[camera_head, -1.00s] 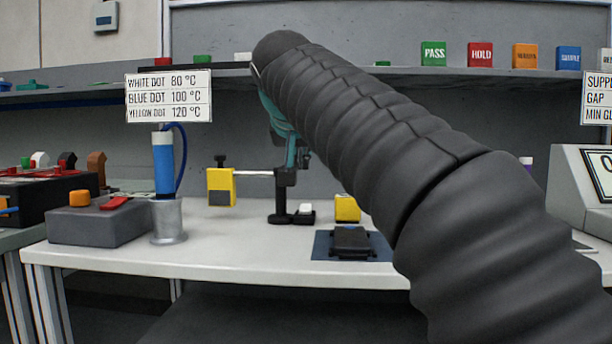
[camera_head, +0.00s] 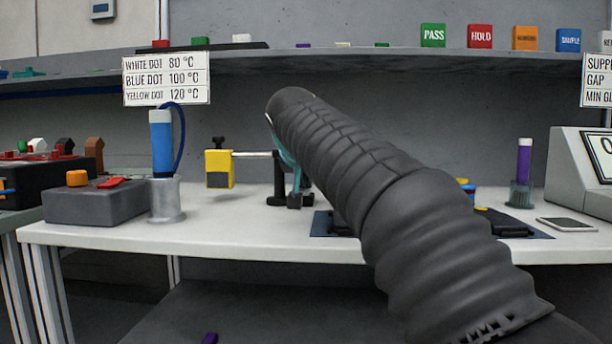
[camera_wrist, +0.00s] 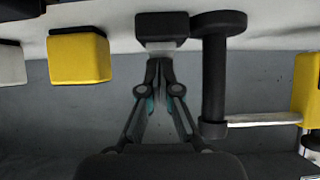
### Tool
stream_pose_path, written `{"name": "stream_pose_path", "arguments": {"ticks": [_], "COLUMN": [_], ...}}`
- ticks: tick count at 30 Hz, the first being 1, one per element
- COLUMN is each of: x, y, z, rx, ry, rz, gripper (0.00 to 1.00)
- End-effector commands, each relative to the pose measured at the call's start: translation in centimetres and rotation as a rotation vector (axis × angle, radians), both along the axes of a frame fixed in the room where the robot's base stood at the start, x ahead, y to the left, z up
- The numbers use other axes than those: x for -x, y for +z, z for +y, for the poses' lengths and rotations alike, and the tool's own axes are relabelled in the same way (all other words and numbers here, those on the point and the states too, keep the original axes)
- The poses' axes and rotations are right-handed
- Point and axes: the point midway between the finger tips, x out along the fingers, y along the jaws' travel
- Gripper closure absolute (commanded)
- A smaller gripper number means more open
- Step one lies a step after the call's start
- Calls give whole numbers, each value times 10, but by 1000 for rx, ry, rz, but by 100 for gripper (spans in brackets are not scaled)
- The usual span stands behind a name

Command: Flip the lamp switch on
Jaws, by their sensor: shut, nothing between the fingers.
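A black post (camera_head: 279,180) carries a thin horizontal rod with a yellow block (camera_head: 219,168) at its left end; this may be the lamp. In the wrist view, which is upside down, the post (camera_wrist: 214,75) stands beside a small black base (camera_wrist: 162,24) with a pale grey key (camera_wrist: 160,46), which looks like the switch. My gripper (camera_wrist: 157,62) is shut and empty, its fingertips at the pale key; I cannot tell whether they press it. In the head view my arm hides much of the gripper. No lamp glow is visible.
A yellow block (camera_wrist: 78,55) stands near the switch. A blue cylinder in a metal holder (camera_head: 163,150) and a grey box (camera_head: 95,203) are at left. A shelf (camera_head: 350,60) runs above.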

Motion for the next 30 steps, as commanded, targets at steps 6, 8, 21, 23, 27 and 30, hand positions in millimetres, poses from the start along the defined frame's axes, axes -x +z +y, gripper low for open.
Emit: {"name": "stream_pose_path", "arguments": {"ticks": [6,8,21,23,27,30], "x": [0,0,-3,-3,-6,-9], "y": [0,1,-7,-7,-6,-4], "z": [0,0,0,0,1,0], "rx": [0,0,-1,-1,0,0], "ry": [0,0,0,0,-1,-1], "rz": [0,2,83,84,86,86], "gripper": [100,100,100,100,100,100]}}
